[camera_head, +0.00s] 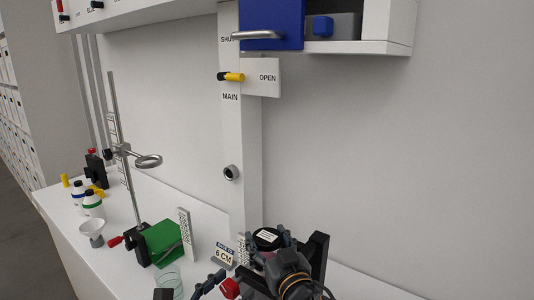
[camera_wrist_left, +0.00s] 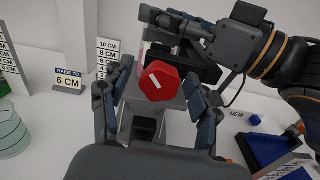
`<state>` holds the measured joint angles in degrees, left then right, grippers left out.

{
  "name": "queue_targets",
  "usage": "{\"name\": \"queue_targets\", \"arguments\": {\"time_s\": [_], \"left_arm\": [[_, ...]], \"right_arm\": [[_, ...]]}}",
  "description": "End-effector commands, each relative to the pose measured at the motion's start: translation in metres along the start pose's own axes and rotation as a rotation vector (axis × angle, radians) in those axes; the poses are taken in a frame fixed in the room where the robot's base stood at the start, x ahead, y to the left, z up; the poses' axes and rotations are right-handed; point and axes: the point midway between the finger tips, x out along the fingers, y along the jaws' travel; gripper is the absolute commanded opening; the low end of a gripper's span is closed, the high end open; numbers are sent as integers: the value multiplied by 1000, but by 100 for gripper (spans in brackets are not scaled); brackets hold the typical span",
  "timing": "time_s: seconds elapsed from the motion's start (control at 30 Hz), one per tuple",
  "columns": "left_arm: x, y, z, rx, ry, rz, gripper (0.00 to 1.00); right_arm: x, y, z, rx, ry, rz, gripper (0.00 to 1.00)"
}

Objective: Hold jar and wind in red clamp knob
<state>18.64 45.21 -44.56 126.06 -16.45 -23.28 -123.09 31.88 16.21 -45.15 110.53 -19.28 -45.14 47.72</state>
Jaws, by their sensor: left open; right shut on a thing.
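The jar, with a black lid and a white label (camera_head: 267,236), is between the fingers of my right gripper (camera_head: 265,243), which is shut on it. In the left wrist view the right gripper (camera_wrist_left: 180,28) crosses the top, over a dark body. The red clamp knob (camera_wrist_left: 162,82) has a white mark on its face. It also shows in the head view (camera_head: 229,288). My left gripper (camera_wrist_left: 157,75) is open, one finger on each side of the knob. I cannot tell whether they touch it. The clamp's jaws are mostly hidden.
A "RAISE TO 6 CM" sign (camera_wrist_left: 68,80) and a height scale (camera_wrist_left: 107,55) stand left of the clamp. A green block (camera_head: 163,242), a glass dish (camera_head: 169,284) and a ring stand (camera_head: 124,150) are further left. A blue tray (camera_wrist_left: 262,147) lies at the right.

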Motion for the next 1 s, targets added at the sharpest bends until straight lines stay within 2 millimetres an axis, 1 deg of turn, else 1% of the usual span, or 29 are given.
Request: {"name": "queue_targets", "arguments": {"time_s": [0.03,0.17,0.2,0.4,0.6,0.8,1.0], "left_arm": [[-4,0,-1,0,2,0,61],[-23,0,-2,0,5,-1,61],[-30,-1,-2,1,6,-2,61],[-63,-1,-2,-1,7,-1,61],[-89,-1,-2,1,8,-2,61],[-105,0,-2,-2,5,2,61],[-113,-1,-1,1,4,-1,61]], "right_arm": [[-1,-5,3,4,-4,-11,23],[-1,-5,3,4,-5,-11,23],[-1,-5,3,4,-5,-11,23],[-1,-5,3,4,-5,-11,23],[-1,-5,3,4,-5,-11,23],[-1,-5,3,5,-5,-12,23],[-1,-5,3,5,-5,-12,23]]}}
